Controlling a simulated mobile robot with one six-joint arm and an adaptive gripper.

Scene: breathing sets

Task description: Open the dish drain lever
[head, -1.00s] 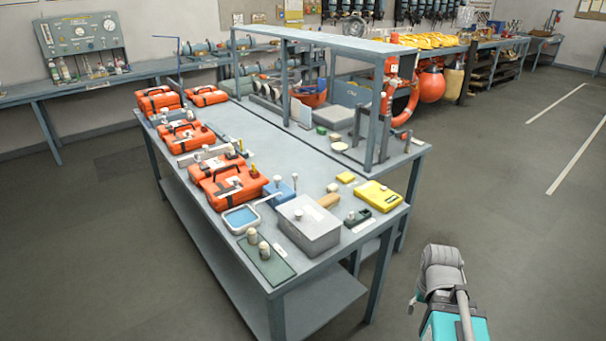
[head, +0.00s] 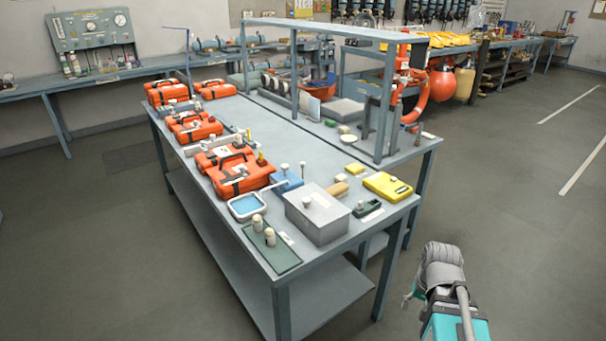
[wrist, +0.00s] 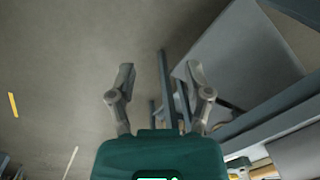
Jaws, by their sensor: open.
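A shallow dish (head: 247,206) with blue liquid sits near the front left part of the workbench in the head view. A thin pale lever (head: 271,188) reaches from its upper right side toward a small blue block (head: 287,182) with white knobs. My gripper shows in the wrist view (wrist: 161,88) with its two fingers spread and nothing between them. It points toward the floor and the bench frame, apart from the dish. In the head view my arm is at the lower right, off the bench, and the fingers cannot be made out. The dish is not visible in the wrist view.
A grey lidded box (head: 317,217) stands right of the dish. A green mat (head: 270,252) with two pegs lies in front. Orange cases (head: 242,178) line the left edge. A yellow case (head: 388,186) is at right. A metal frame (head: 340,32) rises over the bench's far part. Floor around is clear.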

